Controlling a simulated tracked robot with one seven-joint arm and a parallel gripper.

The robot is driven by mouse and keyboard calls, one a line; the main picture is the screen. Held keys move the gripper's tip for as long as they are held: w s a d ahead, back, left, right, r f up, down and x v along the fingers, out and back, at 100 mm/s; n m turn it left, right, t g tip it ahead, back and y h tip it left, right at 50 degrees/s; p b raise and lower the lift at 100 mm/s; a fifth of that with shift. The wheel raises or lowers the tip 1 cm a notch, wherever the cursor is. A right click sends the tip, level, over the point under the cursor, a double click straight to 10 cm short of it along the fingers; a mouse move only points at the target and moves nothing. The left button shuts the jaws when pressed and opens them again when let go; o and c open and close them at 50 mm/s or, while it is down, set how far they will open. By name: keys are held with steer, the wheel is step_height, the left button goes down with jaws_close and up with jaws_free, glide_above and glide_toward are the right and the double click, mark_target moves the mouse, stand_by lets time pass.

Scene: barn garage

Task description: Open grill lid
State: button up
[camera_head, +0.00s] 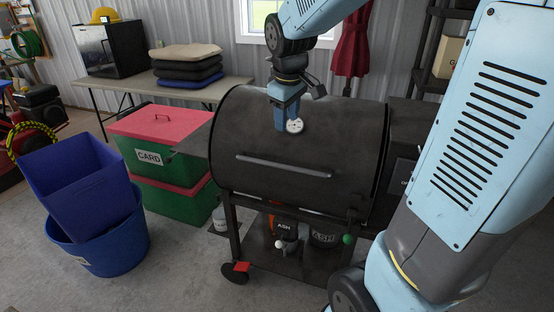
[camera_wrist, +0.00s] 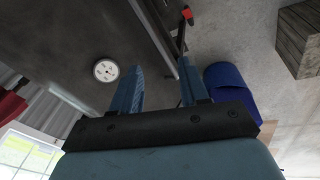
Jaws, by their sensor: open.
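The dark barrel-shaped grill stands in the middle of the head view with its rounded lid (camera_head: 225,125) down. A long grey bar handle (camera_head: 300,170) runs across the front of the lid. A round white gauge (camera_head: 295,126) sits above the handle, and it also shows in the wrist view (camera_wrist: 106,70). My gripper (camera_head: 286,118) is open and empty, in front of the lid's upper part near the gauge and above the handle. In the wrist view my gripper's fingers (camera_wrist: 162,66) are spread, with the handle (camera_wrist: 158,35) seen beyond and between them. Contact with the lid cannot be told.
Blue bins (camera_head: 75,185) and green boxes with red lids (camera_head: 165,155) stand left of the grill. A table (camera_head: 205,92) with stacked cushions (camera_head: 187,65) is behind. Ash containers (camera_head: 325,235) sit on the grill's lower shelf. The concrete floor in front left is clear.

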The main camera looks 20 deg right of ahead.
mark_target(275, 163)
steer(key=w+a+f+n+g, duration=0.1)
steer(key=w+a+f+n, duration=0.15)
steer(key=w+f, duration=0.5)
steer(key=shift+n, duration=0.45)
steer(key=w+f, duration=0.1)
steer(key=f, duration=0.3)
steer(key=w+d+f, duration=0.1)
steer(key=f, duration=0.3)
steer(key=w+d+f, duration=0.1)
steer(key=f, duration=0.3)
steer(key=shift+d+f, duration=0.1)
steer(key=shift+f, duration=0.3)
steer(key=shift+c, duration=0.2)
steer(key=shift+s, duration=0.1)
jaws_close()
